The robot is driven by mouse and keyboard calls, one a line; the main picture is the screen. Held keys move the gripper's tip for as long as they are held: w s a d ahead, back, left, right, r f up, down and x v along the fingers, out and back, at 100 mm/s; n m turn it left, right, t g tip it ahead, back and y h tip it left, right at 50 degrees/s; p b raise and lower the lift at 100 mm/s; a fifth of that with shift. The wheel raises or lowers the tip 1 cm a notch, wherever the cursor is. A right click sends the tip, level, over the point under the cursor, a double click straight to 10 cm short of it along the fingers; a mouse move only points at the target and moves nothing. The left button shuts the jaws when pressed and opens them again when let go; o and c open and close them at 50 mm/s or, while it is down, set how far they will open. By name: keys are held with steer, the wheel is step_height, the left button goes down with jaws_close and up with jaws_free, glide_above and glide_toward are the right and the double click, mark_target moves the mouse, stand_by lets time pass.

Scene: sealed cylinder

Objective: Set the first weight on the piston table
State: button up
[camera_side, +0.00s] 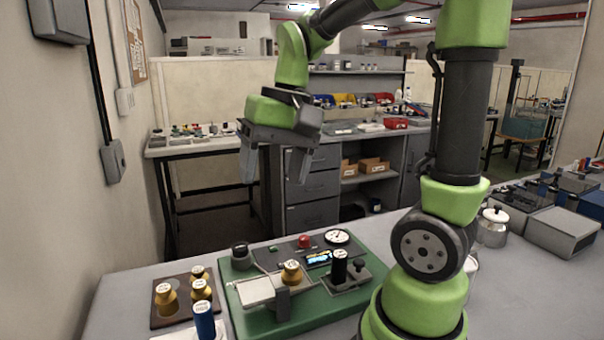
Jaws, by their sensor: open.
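Several brass weights with pale tops stand on a brown tray (160,321) at the front left, among them a large one (166,299) and a smaller one (201,291). Another brass weight (291,273) stands upright on the apparatus on the green base (310,317). It appears to rest on the piston table, whose surface I cannot make out clearly beneath it. My gripper (273,170) is open and empty, high above and behind the apparatus, with its fingers pointing down and apart from every weight.
The green base also carries a silver plate (252,291), a black cylinder (340,263), a round gauge (337,236), a red button (304,240) and a small display (317,259). A blue cylinder (204,321) stands at the front edge. Grey boxes (563,231) stand at right.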

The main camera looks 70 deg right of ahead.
steer(key=s+a+r+n+t, duration=0.2)
steer(key=s+a+n+t, duration=0.2)
steer(key=s+a+t, duration=0.1)
steer(key=shift+s+a+r, duration=0.2)
steer(key=shift+s+a, duration=0.55)
steer(key=shift+s, duration=0.2)
